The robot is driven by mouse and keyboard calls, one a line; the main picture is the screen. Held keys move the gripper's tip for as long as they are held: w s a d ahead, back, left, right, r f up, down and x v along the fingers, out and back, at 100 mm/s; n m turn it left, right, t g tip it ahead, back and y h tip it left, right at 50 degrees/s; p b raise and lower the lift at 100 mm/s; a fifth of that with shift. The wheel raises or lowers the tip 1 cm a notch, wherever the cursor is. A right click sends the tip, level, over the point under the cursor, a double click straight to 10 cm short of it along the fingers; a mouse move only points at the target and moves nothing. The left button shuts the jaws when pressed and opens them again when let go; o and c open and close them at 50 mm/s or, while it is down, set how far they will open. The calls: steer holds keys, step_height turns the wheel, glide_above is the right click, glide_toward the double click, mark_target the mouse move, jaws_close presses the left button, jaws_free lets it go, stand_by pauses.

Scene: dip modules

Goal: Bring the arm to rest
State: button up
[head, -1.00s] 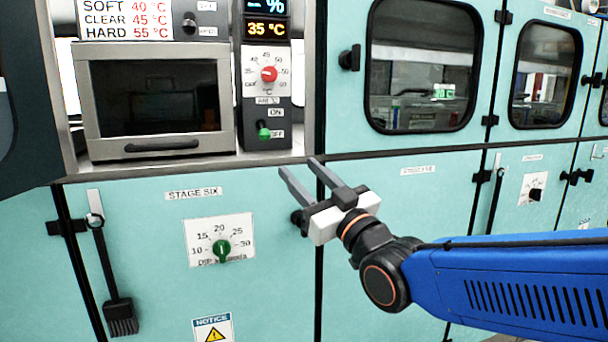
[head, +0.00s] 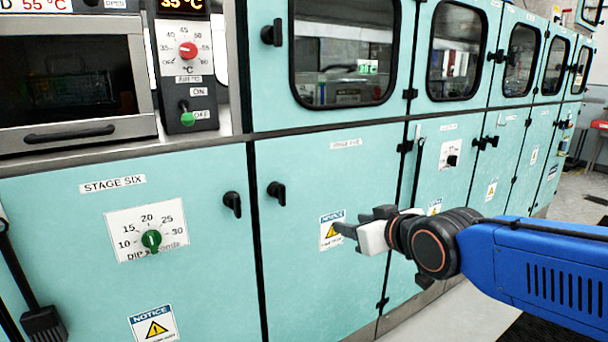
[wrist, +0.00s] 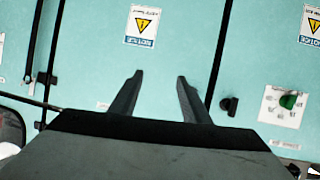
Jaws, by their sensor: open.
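My gripper (head: 352,232) is at the end of my blue arm, at the lower right in the head view. It stands in front of the teal cabinet door right of the stage six door, close to a yellow notice label (head: 333,230). In the wrist view my gripper (wrist: 158,82) shows two dark fingers spread apart with nothing between them. The cabinet front behind them looks upside down there. Whether a finger touches the door cannot be told.
The stage six panel has a green dial (head: 151,240) and a black handle (head: 232,204). Another black handle (head: 277,193) is on the adjoining door. Above are a red dial (head: 187,50) and a green switch (head: 187,115). Floor (head: 450,325) shows at the lower right.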

steer(key=s+d+f+m+g+h, duration=0.2)
steer(key=s+d+f+g, duration=0.1)
steer(key=s+d+f, duration=0.4)
steer(key=s+d+f+m+g+h, duration=0.3)
steer(key=s+d+f, duration=0.4)
steer(key=s+d, duration=0.4)
steer(key=s+g, duration=0.1)
steer(key=s, duration=0.2)
steer(key=shift+f+g, duration=0.3)
steer(key=shift+f, duration=0.1)
